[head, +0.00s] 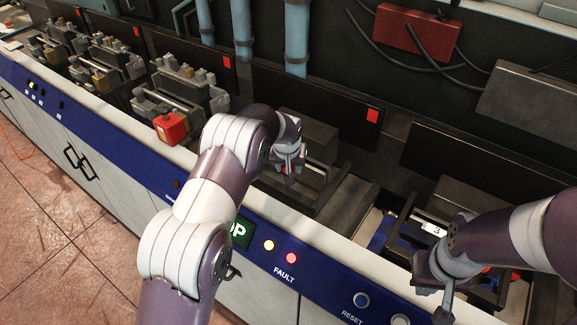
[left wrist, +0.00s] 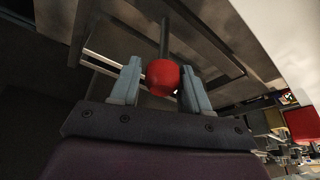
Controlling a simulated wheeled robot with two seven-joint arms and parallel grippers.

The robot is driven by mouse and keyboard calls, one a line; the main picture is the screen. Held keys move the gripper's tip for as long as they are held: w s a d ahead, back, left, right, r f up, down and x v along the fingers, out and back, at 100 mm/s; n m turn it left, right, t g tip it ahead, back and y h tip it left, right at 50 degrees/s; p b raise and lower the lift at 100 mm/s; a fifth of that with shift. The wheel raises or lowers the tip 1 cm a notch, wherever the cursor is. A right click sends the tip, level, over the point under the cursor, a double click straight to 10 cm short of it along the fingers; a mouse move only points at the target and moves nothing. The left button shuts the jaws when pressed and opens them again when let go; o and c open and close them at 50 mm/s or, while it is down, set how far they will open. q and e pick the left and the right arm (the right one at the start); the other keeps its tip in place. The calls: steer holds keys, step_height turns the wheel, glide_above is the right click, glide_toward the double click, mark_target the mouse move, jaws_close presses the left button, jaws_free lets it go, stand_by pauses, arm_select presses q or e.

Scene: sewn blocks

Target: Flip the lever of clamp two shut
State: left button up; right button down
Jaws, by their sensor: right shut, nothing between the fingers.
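A red ball knob on a dark lever (left wrist: 162,77) shows in the left wrist view, between the two grey fingers of my left gripper (left wrist: 160,88). The fingers stand apart, with a narrow gap beside the knob. In the head view my left gripper (head: 289,165) is low over the middle station, whose grey block (head: 305,133) shows behind it; my arm hides part of this station. No number two label is visible. My right gripper (head: 446,300) is shut and empty, at the front of the right station, which has a white label "3" (head: 433,229).
Several grey fixtures (head: 185,90) stand at the left, one with a red block (head: 170,127). A blue front panel (head: 300,262) carries buttons and lamps. A red box (head: 412,30) with black cables is at the back. Dark upright panels (head: 310,95) stand behind the stations.

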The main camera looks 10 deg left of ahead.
arm_select(q)
steer(key=shift+s+r, duration=0.1)
steer(key=shift+r, duration=0.1)
steer(key=b+v, duration=0.4)
steer(key=v, duration=0.8)
steer(key=shift+b, duration=0.3)
